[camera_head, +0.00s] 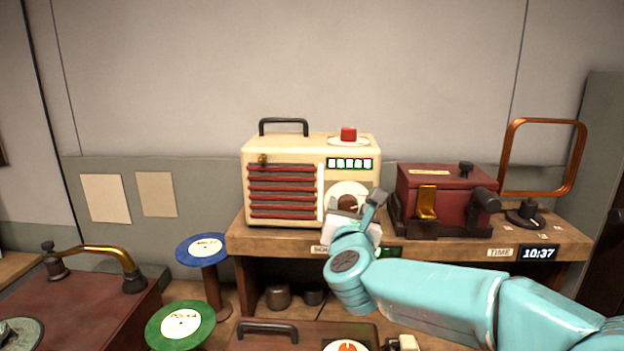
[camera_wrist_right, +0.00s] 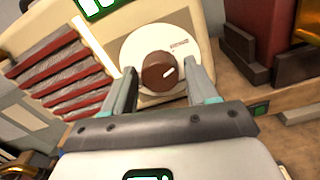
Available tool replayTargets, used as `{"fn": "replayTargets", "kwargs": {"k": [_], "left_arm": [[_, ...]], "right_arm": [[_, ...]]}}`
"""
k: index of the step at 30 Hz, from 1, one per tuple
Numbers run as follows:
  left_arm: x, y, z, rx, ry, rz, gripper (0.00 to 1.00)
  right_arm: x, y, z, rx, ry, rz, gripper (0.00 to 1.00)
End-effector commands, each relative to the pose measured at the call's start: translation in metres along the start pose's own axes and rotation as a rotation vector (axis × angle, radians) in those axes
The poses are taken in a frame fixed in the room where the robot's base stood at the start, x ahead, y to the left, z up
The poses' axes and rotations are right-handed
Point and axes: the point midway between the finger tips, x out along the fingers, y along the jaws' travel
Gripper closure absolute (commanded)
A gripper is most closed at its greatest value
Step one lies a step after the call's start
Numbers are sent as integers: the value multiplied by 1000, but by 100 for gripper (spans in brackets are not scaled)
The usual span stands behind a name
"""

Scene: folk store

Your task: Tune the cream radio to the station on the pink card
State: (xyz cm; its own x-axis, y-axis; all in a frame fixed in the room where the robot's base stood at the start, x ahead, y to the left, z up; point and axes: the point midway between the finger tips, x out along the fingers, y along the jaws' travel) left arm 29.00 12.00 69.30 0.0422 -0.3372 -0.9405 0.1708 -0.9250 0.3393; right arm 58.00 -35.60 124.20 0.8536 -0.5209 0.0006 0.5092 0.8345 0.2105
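The cream radio (camera_head: 310,147) stands on a wooden shelf, with red slats at its left and a lit green display (camera_head: 349,164) whose characters I cannot read. Its brown knob (camera_head: 347,203) sits on a white round dial (camera_head: 342,189). In the right wrist view the knob (camera_wrist_right: 159,72) has a white mark pointing up and right. My right gripper (camera_head: 362,202) is open in front of the dial. In the wrist view its fingers (camera_wrist_right: 164,82) lie on either side of the knob, with gaps; I cannot tell whether they reach around it. No pink card is visible. My left gripper is out of view.
A dark red box (camera_head: 445,192) with a brass part stands right of the radio. A copper loop (camera_head: 541,157) and a clock reading 10:37 (camera_head: 539,253) are farther right. Blue (camera_head: 204,249) and green (camera_head: 180,325) discs stand at the lower left. The wall above is clear.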

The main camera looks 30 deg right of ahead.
Motion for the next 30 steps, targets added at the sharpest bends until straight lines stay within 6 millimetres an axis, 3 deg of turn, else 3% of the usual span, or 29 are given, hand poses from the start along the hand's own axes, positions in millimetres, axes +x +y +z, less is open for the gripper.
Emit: {"fn": "replayTargets", "kwargs": {"k": [15, 30], "left_arm": [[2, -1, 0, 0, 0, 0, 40], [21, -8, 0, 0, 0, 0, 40]], "right_arm": [[-2, 0, 0, 0, -1, 0, 26], [-46, 0, -1, 1, -2, 2, 26]]}}
